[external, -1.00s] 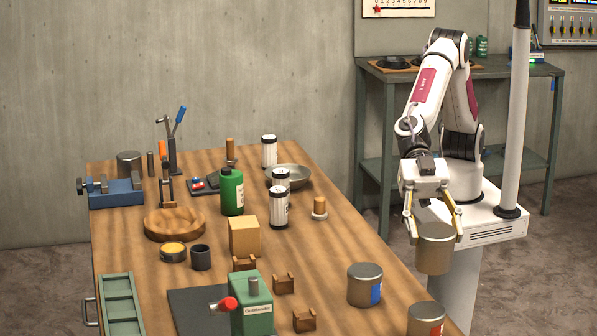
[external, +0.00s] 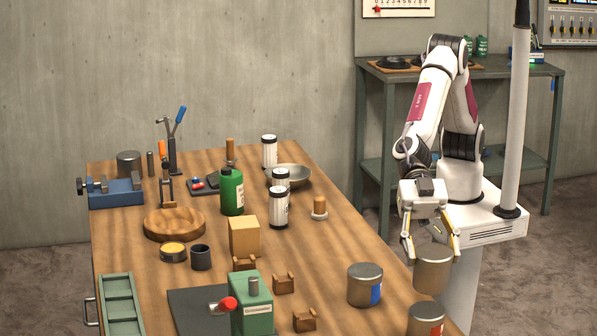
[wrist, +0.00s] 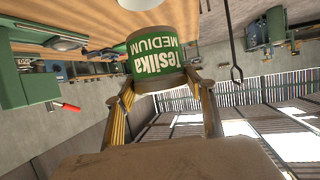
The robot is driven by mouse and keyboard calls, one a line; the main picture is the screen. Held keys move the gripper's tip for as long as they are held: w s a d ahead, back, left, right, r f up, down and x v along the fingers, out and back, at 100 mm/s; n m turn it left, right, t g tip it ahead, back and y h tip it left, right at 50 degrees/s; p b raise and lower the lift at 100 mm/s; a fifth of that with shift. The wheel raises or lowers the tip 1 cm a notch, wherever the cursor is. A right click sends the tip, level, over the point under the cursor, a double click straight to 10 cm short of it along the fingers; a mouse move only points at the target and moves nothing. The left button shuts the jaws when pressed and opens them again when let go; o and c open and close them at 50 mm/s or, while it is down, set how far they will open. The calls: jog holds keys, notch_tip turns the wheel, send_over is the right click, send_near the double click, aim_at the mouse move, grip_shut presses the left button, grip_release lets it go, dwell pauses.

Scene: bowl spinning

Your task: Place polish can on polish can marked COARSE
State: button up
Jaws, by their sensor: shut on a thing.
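My gripper (external: 432,252) is shut on a metal polish can (external: 432,274). The wrist view shows its green label (wrist: 158,55) reading MEDIUM, upside down in the picture, between my two fingers (wrist: 160,86). In the external view the held can appears behind the right edge of the table. Two similar cans stand upright on the table's right side: one with a blue label (external: 365,285) and one with a red label (external: 426,320), nearer the camera. The held can appears just above the red-labelled can in the picture. Neither standing can's label wording is readable, so I cannot tell which says COARSE.
The wooden table (external: 335,240) also holds a green machine (external: 252,312), small brown wooden blocks (external: 283,284), a green bottle (external: 232,192), white canisters (external: 279,208) and a metal bowl (external: 290,176). A white pole (external: 516,110) rises to the right of my arm.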

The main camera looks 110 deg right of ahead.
jog(key=shift+f, duration=0.85)
jog(key=shift+f, duration=1.85)
jog(key=shift+f, duration=0.15)
jog(key=o, duration=1.5)
jog(key=shift+c, duration=0.2)
jog(key=v, duration=1.2)
jog(key=shift+d, duration=0.1)
